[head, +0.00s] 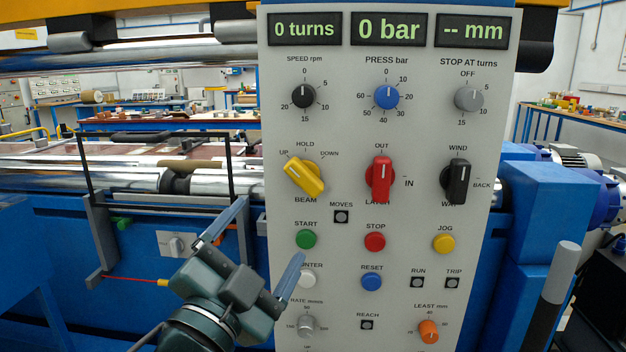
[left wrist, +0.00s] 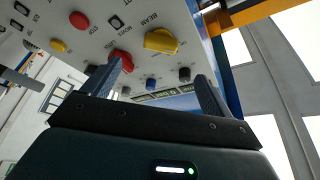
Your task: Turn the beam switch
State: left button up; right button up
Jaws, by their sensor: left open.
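The beam switch (head: 304,178) is a yellow lever knob on the grey control panel, marked UP, HOLD and DOWN. Its white line tilts to the upper left, towards UP. My left gripper (head: 255,250) is open and empty, below and to the left of the switch, with one finger in front of the panel's lower left part. It is apart from the switch. In the left wrist view the yellow switch (left wrist: 161,41) shows beyond the open fingers, between their directions. My right gripper is not in view.
A red switch (head: 380,180) and a black switch (head: 457,181) sit right of the beam switch. The green START button (head: 306,239) lies just below it. A dark frame (head: 155,132) with a grey bracket stands left of the panel.

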aim_at(302, 183)
pick_arm(q)
jog(key=p+x, duration=0.1)
jog(key=x, duration=1)
jog(key=shift+w+d+r+p, duration=0.15)
jog(key=shift+w+r+p, duration=0.1)
jog(key=shift+w+p, duration=0.1)
jog(key=shift+w+d+r, duration=0.1)
jog(key=shift+w+d, duration=0.05)
jog(key=shift+w, duration=0.3)
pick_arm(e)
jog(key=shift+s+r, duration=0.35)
